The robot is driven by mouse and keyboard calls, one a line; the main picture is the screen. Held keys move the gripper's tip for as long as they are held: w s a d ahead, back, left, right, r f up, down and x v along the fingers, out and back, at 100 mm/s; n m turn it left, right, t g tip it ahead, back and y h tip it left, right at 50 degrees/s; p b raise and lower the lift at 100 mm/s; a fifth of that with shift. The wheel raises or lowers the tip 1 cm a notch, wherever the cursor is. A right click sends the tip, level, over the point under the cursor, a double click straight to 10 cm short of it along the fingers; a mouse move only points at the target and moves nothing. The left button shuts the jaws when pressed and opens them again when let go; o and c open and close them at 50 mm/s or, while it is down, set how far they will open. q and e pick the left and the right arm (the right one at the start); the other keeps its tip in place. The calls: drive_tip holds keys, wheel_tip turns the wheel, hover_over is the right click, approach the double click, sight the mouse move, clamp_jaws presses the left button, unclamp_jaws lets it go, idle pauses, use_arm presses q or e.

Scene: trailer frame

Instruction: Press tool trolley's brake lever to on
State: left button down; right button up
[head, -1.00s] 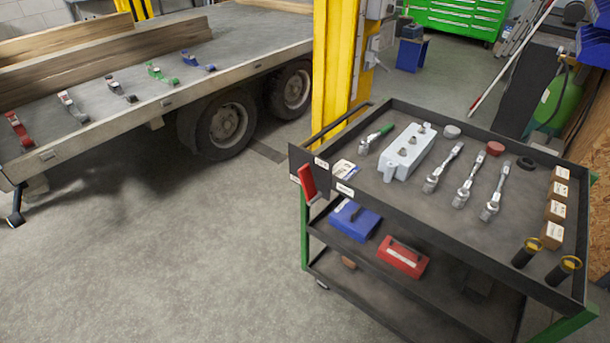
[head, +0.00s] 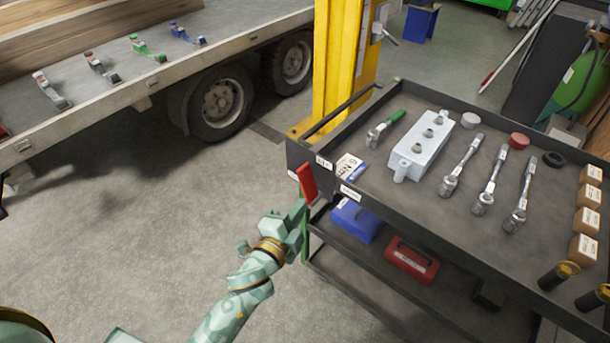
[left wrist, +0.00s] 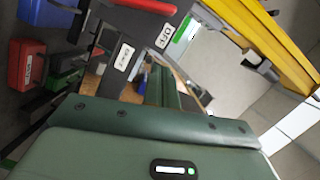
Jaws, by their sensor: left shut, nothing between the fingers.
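The tool trolley (head: 340,225) stands at the right in the head view. My left gripper (head: 301,208) is shut and empty, just below the lever's lower end. I cannot tell whether it touches the lever. It fills the lower left wrist view (left wrist: 168,88). My right gripper is not in view.
The trolley's top holds a grey block (head: 422,145), several ratchet tools and boxes. A blue case (head: 355,218) and a red case (head: 411,260) lie on the shelf below. A yellow post (head: 340,70) stands behind. Open floor (head: 150,220) lies left, before a trailer (head: 120,95).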

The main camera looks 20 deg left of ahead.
sight(305, 179)
use_arm(q)
drive_tip(key=w+b, duration=0.1)
drive_tip(key=w, duration=0.2)
drive_tip(key=w+a+f, duration=0.1)
drive_tip(key=w, duration=0.3)
drive_tip(key=w+a+f+b, duration=0.1)
drive_tip(key=w, duration=0.3)
drive_tip(key=shift+f+b, duration=0.1)
drive_tip(key=shift+b, duration=0.2)
drive_tip(key=shift+w+a, duration=0.1)
drive_tip(key=shift+a, duration=0.1)
